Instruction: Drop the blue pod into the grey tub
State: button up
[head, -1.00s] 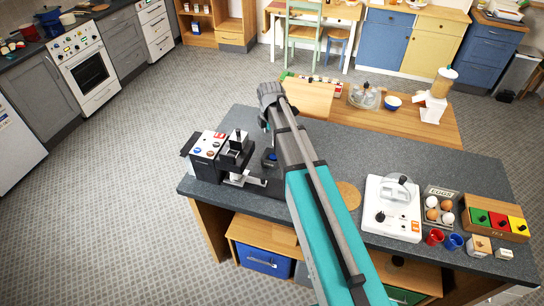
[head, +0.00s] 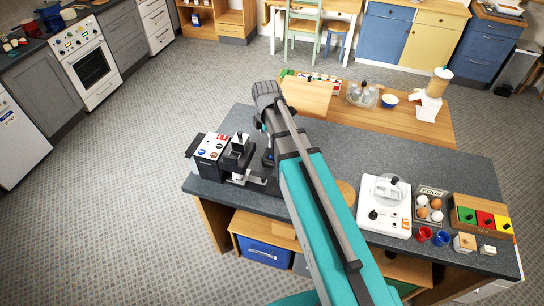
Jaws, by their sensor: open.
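A white-topped unit (head: 211,146) at the left end of the dark counter carries small round coloured pieces, blue and red among them; they are too small to tell whether one is the blue pod. I cannot make out the grey tub. My gripper (head: 262,124) hangs at the far end of my teal arm, over the counter's back left part, right of and beyond the black machine (head: 237,152). Its fingers are mostly hidden behind the arm's end, and it is open with nothing seen in it. A dark shape with some blue lies partly hidden beside the arm.
A white appliance (head: 384,205), an egg tray (head: 431,191), a red cup (head: 425,233), a blue cup (head: 441,239) and a wooden box with coloured compartments (head: 483,213) stand at the right. A wooden table (head: 415,124) adjoins behind. The counter's middle right is clear.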

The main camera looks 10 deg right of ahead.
jog(key=shift+s+a+r+p, duration=0.2)
jog(key=shift+s+r+p, duration=0.15)
jog(key=shift+s+r, duration=0.15)
jog(key=shift+f, duration=0.1)
dwell(0.7)
jog(key=s+d+f+m+b, duration=0.2)
jog(key=s+f+m+b, duration=0.4)
jog(key=f+m+b, duration=0.3)
jog(key=s+d+f+m+b, duration=0.2)
jog(key=s+f+m+b, duration=0.4)
jog(key=f+m+b, duration=0.3)
jog(key=shift+f+m, duration=0.15)
jog(key=shift+m, duration=0.95)
